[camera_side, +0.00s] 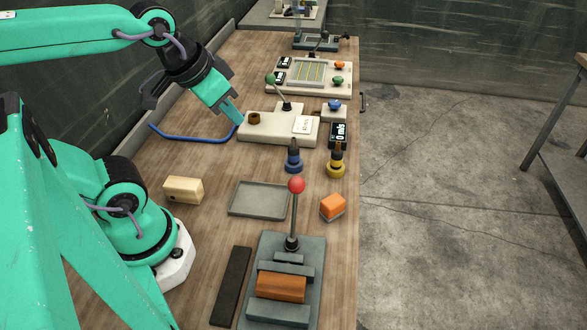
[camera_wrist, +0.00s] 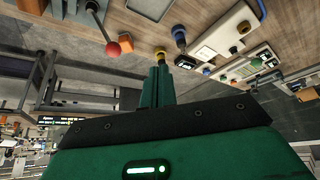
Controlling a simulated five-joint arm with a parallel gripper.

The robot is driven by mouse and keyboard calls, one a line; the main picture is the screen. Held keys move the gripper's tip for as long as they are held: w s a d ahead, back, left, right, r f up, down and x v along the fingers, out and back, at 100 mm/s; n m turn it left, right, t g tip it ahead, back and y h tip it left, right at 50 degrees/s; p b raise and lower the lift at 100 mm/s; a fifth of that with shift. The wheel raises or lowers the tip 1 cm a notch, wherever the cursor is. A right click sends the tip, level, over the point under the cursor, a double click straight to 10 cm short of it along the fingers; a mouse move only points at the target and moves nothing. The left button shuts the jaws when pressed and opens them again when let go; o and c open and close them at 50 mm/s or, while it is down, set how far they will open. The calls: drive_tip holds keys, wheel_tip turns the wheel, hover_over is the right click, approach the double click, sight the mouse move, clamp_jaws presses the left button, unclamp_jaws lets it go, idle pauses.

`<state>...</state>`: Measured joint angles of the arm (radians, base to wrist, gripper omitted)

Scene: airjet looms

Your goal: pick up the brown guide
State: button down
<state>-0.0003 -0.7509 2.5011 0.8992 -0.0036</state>
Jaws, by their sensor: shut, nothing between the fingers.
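A small brown ring-shaped piece (camera_side: 254,117) sits on the left end of the cream block (camera_side: 270,139); it is probably the brown guide. It also shows as a small ring (camera_wrist: 243,27) on the block at the upper right in the wrist view. My gripper (camera_side: 236,117) is shut and empty, its fingers pointing down and right, beside the block's left end and close to the ring. I cannot tell whether it touches the block. In the wrist view the closed fingers (camera_wrist: 158,78) stand at the centre, with the ring away to their upper right.
A blue hose (camera_side: 190,137) lies left of the block. Blue (camera_side: 293,157) and yellow (camera_side: 336,162) nozzles stand in front. A grey tray (camera_side: 259,200) is empty.

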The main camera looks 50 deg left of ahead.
idle(0.4)
unclamp_jaws()
idle(0.4)
drive_tip(key=n+g, duration=0.5)
drive_tip(key=n, duration=0.4)
hover_over(281, 283)
drive_tip(key=f, duration=1.3)
drive_tip(key=shift+w+a, duration=0.3)
drive_tip(key=shift+w, duration=0.05)
drive_tip(key=shift+s+d+f+g, duration=0.3)
drive_tip(key=shift+s+d+f, duration=0.05)
drive_tip(key=shift+f, duration=1.3)
